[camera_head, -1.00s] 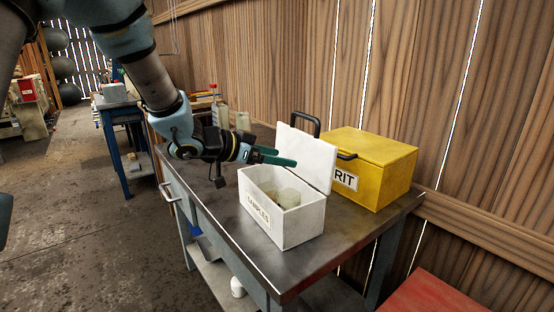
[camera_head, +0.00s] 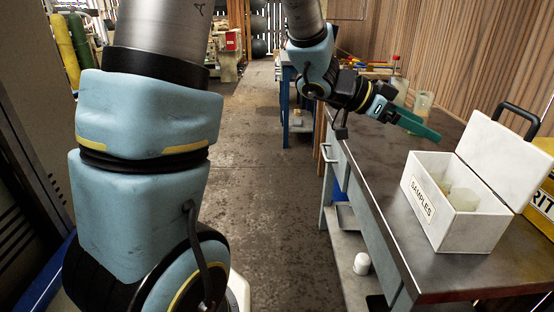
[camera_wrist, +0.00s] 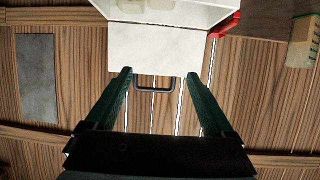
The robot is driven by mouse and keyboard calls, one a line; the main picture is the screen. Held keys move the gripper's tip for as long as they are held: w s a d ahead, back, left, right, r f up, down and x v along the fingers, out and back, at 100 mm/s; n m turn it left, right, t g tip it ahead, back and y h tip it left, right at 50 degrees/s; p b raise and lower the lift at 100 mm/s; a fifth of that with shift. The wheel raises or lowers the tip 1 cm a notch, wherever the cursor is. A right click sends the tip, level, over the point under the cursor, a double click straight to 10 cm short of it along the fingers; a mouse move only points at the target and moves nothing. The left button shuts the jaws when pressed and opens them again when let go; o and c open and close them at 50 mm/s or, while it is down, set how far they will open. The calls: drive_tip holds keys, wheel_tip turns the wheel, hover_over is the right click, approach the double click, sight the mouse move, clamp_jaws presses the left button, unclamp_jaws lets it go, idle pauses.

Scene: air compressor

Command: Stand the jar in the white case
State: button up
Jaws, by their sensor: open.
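The white case (camera_head: 458,237), labelled SAMPLES, stands on the metal bench with its lid (camera_head: 505,160) raised. A pale translucent jar (camera_head: 464,199) stands inside the case and looks upright; its lower part is hidden by the case wall. Something beige beside it in the case is unclear. My gripper (camera_head: 437,136) is open and empty, above the bench just left of the raised lid and apart from the jar. In the wrist view, its two green fingers (camera_wrist: 159,73) are spread, with the white case lid (camera_wrist: 150,48) beyond them.
A yellow box (camera_head: 545,190) with a black handle stands right of the case. Translucent containers (camera_head: 423,103) stand at the bench's far end. The bench top (camera_head: 385,180) left of the case is clear. A plank wall runs behind.

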drive_tip(key=w+a+f+n+t+y, duration=0.25)
drive_tip(key=w+a+n+t, duration=0.4)
drive_tip(key=w+a, duration=0.45)
drive_tip(key=w+a+f+n+t+y, duration=0.1)
drive_tip(key=w+a+f+n+y, duration=0.15)
drive_tip(key=a, duration=0.45)
drive_tip(key=w+a+f+n+t+y, duration=0.1)
drive_tip(key=w+a+n+t+y, duration=0.1)
drive_tip(key=a+y, duration=0.3)
drive_tip(key=s+a+f+n+g+y, duration=0.1)
drive_tip(key=s+a+f+n+g, duration=0.2)
drive_tip(key=s+a, duration=0.4)
drive_tip(key=s+a+f+n+g+y, duration=0.2)
drive_tip(key=s+a+f+n+g, duration=0.1)
drive_tip(key=s+a, duration=0.4)
drive_tip(key=shift+a+n, duration=0.7)
wheel_tip(320, 180, up, 3)
drive_tip(key=p, duration=0.2)
drive_tip(key=shift+f+p, duration=0.1)
drive_tip(key=shift+p, duration=0.3)
